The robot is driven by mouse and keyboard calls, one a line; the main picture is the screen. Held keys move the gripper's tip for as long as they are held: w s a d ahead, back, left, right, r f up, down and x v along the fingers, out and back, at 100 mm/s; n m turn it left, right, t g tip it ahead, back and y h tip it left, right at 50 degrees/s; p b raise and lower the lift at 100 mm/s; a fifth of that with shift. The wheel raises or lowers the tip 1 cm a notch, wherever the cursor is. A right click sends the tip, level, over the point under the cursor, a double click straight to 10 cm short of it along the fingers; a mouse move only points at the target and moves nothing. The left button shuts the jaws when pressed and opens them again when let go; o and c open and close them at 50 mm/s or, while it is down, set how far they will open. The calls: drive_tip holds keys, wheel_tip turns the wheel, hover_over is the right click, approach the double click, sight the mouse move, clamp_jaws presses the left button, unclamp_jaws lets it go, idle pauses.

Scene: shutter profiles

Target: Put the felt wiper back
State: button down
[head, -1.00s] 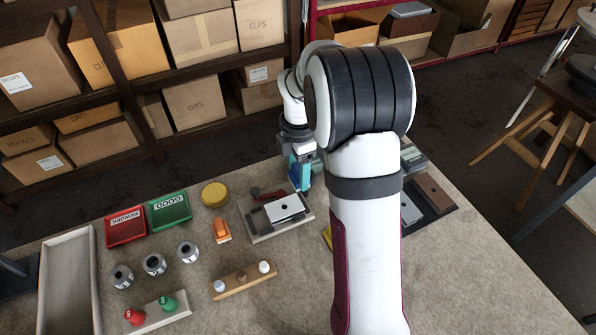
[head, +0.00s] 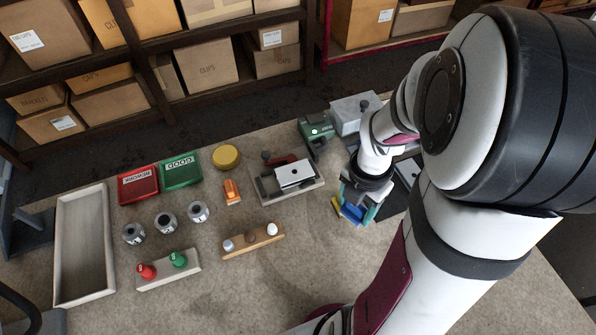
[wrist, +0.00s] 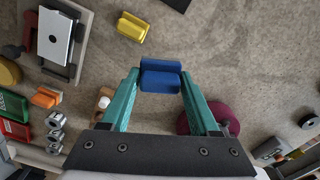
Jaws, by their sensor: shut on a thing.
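My gripper (head: 354,206) has teal fingers and is shut on a small blue block (wrist: 160,77), which I take for the felt wiper. The blue block also shows in the head view (head: 351,214), below my wrist, and spans between the two fingertips in the wrist view. I cannot tell whether it touches the table. A yellow block (wrist: 132,27) of like shape lies on the table close by. An orange one (head: 232,192) stands left of the grey fixture (head: 262,190), which bears a light metal plate (head: 295,174).
Green (head: 181,171) and red (head: 138,185) bins stand at the left, beside a yellow round tin (head: 226,157). A wooden strip with knobs (head: 252,240) lies in front of the fixture. A green machine (head: 315,130) stands behind. The front table middle is clear.

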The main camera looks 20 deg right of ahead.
drive_tip(key=w+a+f, duration=0.2)
drive_tip(key=w+a, duration=0.1)
drive_tip(key=w+a+f, duration=0.3)
drive_tip(key=shift+a+f, duration=0.15)
drive_tip(key=shift+a, duration=0.05)
drive_tip(key=shift+w+a+f, duration=0.1)
drive_tip(key=shift+f, duration=1)
drive_tip(key=shift+w+a+f, duration=0.1)
drive_tip(key=shift+f, duration=0.95)
drive_tip(key=shift+f, duration=0.1)
drive_tip(key=shift+c, duration=0.6)
unclamp_jaws()
